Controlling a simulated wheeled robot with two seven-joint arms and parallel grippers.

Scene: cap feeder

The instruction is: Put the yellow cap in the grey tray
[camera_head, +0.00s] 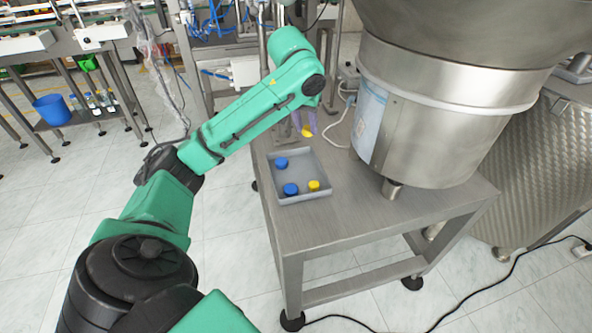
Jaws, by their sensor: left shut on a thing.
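My left gripper (303,122) is shut on a yellow cap (307,132). It holds the cap near the far right corner of the grey tray (304,168); its height above the table is hard to tell. The tray lies on the metal table and has low walls. Inside it are a blue cap (281,163) at the left, another blue cap (290,189) at the near left and a yellow cap (314,185) at the near right. The gripper fingers are small and blurred in this view. My right gripper is not in view.
A large metal feeder bowl (440,110) stands on the table (400,215) to the right of the tray. A white cable (338,130) runs between it and my gripper. The near tabletop is clear. A blue bucket (52,109) stands far left.

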